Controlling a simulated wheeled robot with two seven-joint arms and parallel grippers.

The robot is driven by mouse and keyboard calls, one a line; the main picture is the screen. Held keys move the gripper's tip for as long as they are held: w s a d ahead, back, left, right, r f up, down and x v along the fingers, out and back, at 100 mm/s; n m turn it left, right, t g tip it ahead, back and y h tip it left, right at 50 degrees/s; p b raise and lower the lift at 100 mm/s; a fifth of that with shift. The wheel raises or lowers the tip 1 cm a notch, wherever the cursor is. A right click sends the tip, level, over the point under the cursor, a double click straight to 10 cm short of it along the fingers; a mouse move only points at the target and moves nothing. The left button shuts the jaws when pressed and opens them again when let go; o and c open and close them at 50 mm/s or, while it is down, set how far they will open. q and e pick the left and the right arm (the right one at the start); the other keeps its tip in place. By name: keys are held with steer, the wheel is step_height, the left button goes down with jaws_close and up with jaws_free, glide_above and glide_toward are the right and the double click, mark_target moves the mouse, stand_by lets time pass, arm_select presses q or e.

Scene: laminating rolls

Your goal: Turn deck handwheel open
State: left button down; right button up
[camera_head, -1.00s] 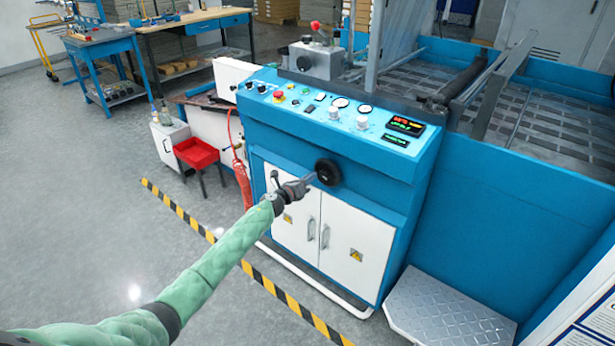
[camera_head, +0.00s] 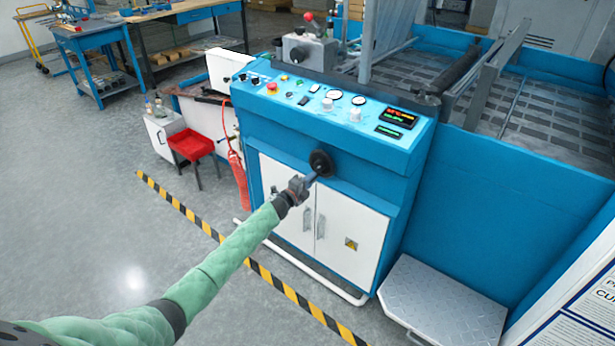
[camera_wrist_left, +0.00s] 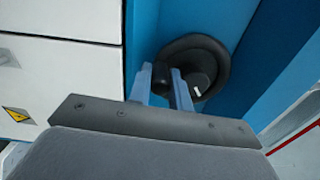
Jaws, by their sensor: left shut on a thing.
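The black deck handwheel (camera_head: 321,161) is on the blue front of the machine, above the white cabinet doors. In the left wrist view the handwheel (camera_wrist_left: 214,62) shows a round rim and a hub with a white mark. My left gripper (camera_head: 312,178) is at its lower left edge. In the wrist view the two blue-grey fingers of the left gripper (camera_wrist_left: 161,80) are closed on a dark part at the left of the wheel, which looks like its handle or rim; the fingers partly hide it. My right gripper is not in view.
A sloping control panel (camera_head: 330,105) with buttons, gauges and displays is above the wheel. A white cabinet door (camera_head: 352,232) is below it. A metal step (camera_head: 445,305) stands at the right. A red bin (camera_head: 191,144) is left. The floor in front is clear, with a striped line (camera_head: 205,228).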

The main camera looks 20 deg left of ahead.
mark_target(325, 177)
arm_select(q)
steer(key=shift+s+d+f+n+p, duration=0.15)
steer(key=shift+d+n+p, duration=0.25)
steer(key=shift+n, duration=0.6)
steer(key=n, duration=0.1)
steer(key=d+n+p, duration=0.1)
steer(key=shift+s+d+n, duration=0.1)
steer(key=shift+s+n, duration=0.15)
steer(key=shift+n, duration=0.05)
steer(key=shift+s+d+n+p, duration=0.1)
steer(key=shift+d+n+p, duration=0.2)
steer(key=shift+n, duration=0.4)
steer(key=shift+s+d+n+p, duration=0.2)
steer(key=shift+d+n+p, duration=0.25)
steer(key=shift+n, duration=0.75)
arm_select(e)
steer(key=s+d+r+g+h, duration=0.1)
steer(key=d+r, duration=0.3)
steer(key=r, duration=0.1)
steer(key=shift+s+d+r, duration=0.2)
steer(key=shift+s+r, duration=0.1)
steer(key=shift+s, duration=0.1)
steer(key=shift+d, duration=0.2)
arm_select(q)
steer(key=c, duration=1.6)
jaws_free()
steer(key=shift+o, duration=0.2)
steer(key=shift+r, duration=0.2)
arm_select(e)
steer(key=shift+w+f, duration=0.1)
